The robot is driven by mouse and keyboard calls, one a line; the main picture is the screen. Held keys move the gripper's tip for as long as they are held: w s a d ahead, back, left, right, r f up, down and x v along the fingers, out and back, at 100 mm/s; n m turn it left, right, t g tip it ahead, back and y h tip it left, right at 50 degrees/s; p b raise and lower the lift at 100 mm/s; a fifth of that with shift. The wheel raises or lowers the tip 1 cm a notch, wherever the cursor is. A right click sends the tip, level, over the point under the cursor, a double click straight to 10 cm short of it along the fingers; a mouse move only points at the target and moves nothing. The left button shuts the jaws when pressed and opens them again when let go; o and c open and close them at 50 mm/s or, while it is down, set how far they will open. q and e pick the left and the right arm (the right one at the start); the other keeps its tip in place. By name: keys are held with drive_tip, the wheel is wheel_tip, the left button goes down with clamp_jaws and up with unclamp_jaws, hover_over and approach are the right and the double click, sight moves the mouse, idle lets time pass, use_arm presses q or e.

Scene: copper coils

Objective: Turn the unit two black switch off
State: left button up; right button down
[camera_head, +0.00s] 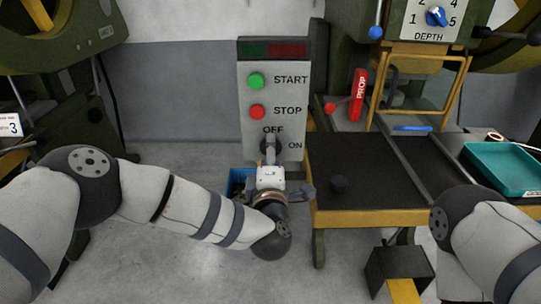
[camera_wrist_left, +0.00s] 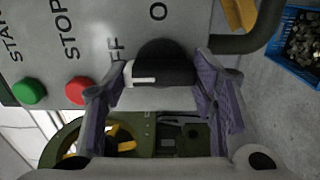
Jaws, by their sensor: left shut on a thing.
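The grey control panel (camera_head: 246,132) stands upright with a black rotary switch (camera_head: 279,146) low on its face, between the OFF and ON labels. In the left wrist view the switch (camera_wrist_left: 166,68) sits between the two fingers of my left gripper (camera_wrist_left: 160,85). A white mark on the knob lies on its left part, toward the OFF lettering. My left gripper (camera_head: 270,152) is shut on the switch in the head view and covers much of it. My right gripper is out of view; only part of that arm shows at the lower right.
Green START (camera_head: 256,81) and red STOP (camera_head: 258,111) buttons are above the switch. A blue bin (camera_head: 236,180) is on the floor beside the panel. A dark-topped bench (camera_head: 352,165) stands to the right, with a teal tray (camera_head: 500,168).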

use_arm(q)
drive_tip(key=shift+d, duration=0.1)
idle(0.4)
drive_tip(key=o, duration=1.1)
drive_tip(key=shift+o, duration=0.2)
drive_tip(key=s, duration=1.2)
